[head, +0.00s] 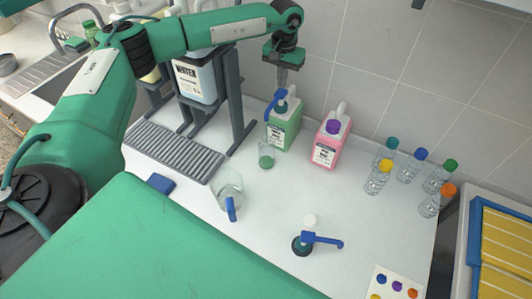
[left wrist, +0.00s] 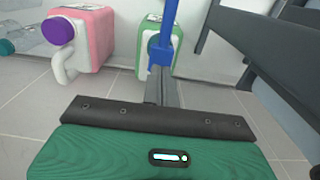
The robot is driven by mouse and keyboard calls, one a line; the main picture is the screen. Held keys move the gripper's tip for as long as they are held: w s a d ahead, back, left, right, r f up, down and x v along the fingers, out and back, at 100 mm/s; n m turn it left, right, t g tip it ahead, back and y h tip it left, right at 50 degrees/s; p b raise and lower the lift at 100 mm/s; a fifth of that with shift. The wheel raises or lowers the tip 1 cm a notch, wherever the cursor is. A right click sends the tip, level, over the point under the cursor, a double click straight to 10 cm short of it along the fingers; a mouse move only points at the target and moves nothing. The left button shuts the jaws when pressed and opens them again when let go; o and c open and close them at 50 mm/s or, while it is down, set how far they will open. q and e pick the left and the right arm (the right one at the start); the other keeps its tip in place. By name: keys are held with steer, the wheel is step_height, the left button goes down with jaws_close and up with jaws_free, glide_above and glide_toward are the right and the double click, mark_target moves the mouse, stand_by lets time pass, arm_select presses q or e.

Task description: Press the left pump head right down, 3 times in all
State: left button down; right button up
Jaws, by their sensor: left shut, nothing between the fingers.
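A green bottle (head: 286,128) stands at the back of the bench with a blue pump head (head: 272,106) on top, its spout pointing toward the front. A small cup (head: 266,155) with a little green liquid stands below the spout. My left gripper (head: 282,84) points down, shut and empty, right over the pump head. In the left wrist view the closed fingertips (left wrist: 161,74) overlap the base of the blue pump head (left wrist: 166,38), above the green bottle (left wrist: 152,52). I cannot tell whether they touch it. My right gripper is not in view.
A pink bottle (head: 328,146) with a purple cap stands just right of the green one. A dark rack (head: 233,105) holding a large container (head: 196,80) stands left.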

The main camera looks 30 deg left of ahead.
mark_target(282, 91)
arm_select(q)
steer(key=shift+f+b, duration=1.65)
steer(key=shift+f, duration=0.8)
steer(key=shift+r, duration=0.15)
steer(key=shift+r+p, duration=1.1)
steer(key=shift+r, duration=1.25)
steer(key=shift+f, duration=0.15)
steer(key=shift+f+b, duration=1.75)
steer(key=shift+f, duration=0.65)
steer(key=shift+r, duration=0.25)
steer(key=shift+r+p, duration=1.2)
steer(key=shift+r, duration=1.1)
